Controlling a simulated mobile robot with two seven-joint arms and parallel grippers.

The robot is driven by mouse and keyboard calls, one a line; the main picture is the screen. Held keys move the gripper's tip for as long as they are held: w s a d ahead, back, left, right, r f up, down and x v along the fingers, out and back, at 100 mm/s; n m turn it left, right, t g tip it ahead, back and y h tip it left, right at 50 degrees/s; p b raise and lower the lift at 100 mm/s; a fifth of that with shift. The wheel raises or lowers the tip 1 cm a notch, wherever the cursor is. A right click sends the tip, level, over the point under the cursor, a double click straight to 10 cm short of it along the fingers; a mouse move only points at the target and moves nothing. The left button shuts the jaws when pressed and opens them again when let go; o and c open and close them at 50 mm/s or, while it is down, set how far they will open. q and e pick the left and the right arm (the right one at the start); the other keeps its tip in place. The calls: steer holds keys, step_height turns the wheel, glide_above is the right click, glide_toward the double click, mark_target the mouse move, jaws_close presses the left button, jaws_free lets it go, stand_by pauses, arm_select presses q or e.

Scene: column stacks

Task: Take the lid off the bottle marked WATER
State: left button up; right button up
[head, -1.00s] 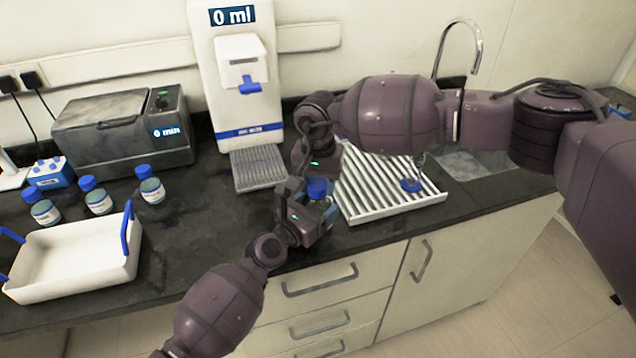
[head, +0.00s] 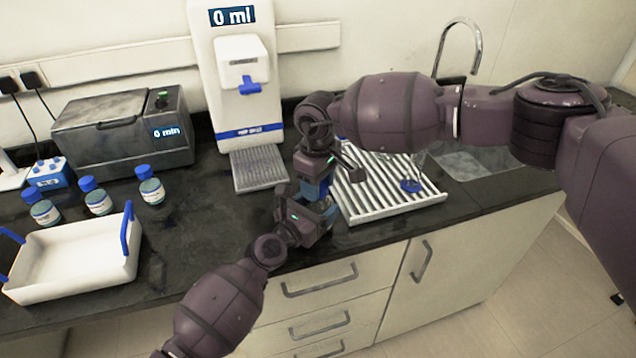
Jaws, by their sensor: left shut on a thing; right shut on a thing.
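My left gripper (head: 318,215), on the arm from the lower left, is shut on a bottle and holds it over the counter in front of the drying rack. The bottle is mostly hidden by the jaws and its label cannot be read. My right gripper (head: 318,182), on the arm from the right, is directly above, pointing down and shut on the bottle's blue lid (head: 314,190). The lid is at the top of the bottle; I cannot tell whether they are touching or slightly apart.
Several blue-capped bottles (head: 97,199) stand at the left behind a white tray (head: 75,278) with blue handles. A dispenser (head: 240,120) reads 0 ml, and a grey box (head: 115,130) reads 0 min. A white ribbed drying rack (head: 385,200) and sink (head: 475,163) are at the right. The middle-left counter is clear.

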steer(key=o, duration=1)
